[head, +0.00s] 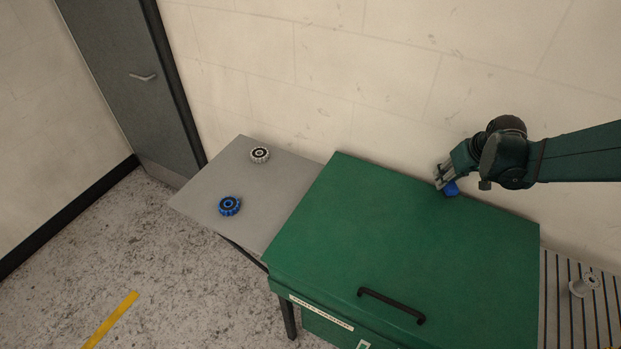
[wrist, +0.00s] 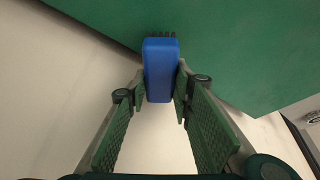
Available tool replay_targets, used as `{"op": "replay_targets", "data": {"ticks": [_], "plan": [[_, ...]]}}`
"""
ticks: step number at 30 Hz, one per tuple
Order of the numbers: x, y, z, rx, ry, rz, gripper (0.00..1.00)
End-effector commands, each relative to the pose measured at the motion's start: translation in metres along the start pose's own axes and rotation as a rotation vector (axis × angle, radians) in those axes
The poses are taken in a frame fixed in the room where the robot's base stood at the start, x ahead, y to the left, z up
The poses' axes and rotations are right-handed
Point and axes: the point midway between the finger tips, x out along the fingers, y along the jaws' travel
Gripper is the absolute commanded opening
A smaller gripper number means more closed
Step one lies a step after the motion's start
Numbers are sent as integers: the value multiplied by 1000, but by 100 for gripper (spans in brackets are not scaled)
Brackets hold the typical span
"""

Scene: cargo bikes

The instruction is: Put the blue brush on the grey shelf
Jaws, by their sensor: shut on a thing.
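The blue brush (head: 451,189) is held by my gripper (head: 442,178) at the back edge of the green box, near the wall. In the wrist view the blue brush (wrist: 160,78) sits between the two fingers of my gripper (wrist: 160,88), its dark bristles pointing away from me over green. I cannot tell whether it touches the lid. The grey shelf (head: 235,172), a flat grey surface, is left of the green box, well away from my gripper. It bears a blue toothed ring (head: 229,206) and a silver-and-black toothed ring (head: 259,154).
The green box (head: 400,245) with a black handle (head: 391,305) lies between my gripper and the grey shelf; its lid is bare. A slatted grey surface (head: 562,300) at right bears a pale spool (head: 585,285). The wall (head: 400,70) is close behind.

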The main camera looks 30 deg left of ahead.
Motion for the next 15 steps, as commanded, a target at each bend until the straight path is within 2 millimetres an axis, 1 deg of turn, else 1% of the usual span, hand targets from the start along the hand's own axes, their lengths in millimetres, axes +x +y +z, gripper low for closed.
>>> {"op": "replay_targets", "data": {"ticks": [1,8,11,15], "plan": [[3,-11,-7,-40,0,-16,11],[14,-66,-40,-257,-1,-107,11],[19,-94,-56,-370,0,-154,11],[26,-138,-80,-545,-1,-227,11]]}}
